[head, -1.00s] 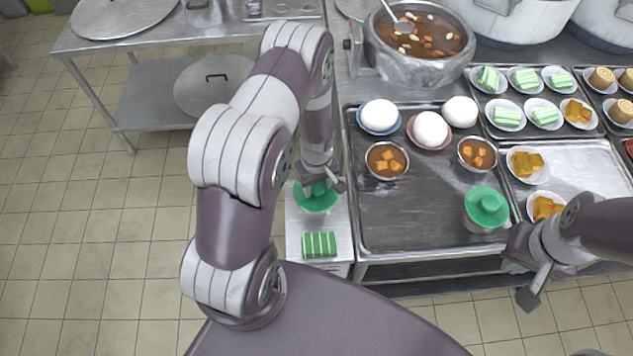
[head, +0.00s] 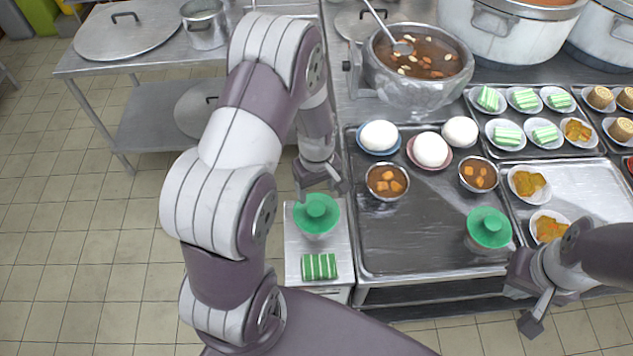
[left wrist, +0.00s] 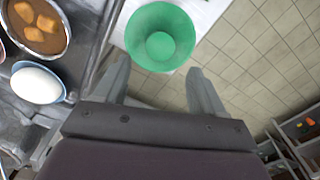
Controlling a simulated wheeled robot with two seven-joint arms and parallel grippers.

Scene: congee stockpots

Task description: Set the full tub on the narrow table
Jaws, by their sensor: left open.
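A tub with a green lid (head: 317,214) stands upright on the narrow table (head: 293,262), left of the tray counter. My left gripper (head: 321,186) is open and empty, just behind this tub and apart from it. In the left wrist view the green lid (left wrist: 160,36) lies just beyond the two spread fingers (left wrist: 160,86). A second green-lidded tub (head: 489,229) stands on the big tray at its front right. My right gripper (head: 527,293) is beside that tub's front right, fingers apart with nothing between them. The contents of both tubs are hard to see.
A green-striped block (head: 319,267) lies on the narrow table in front of the tub. The big tray (head: 415,235) holds bowls and white buns at its back; its middle is clear. A stockpot with a ladle (head: 418,90) stands behind.

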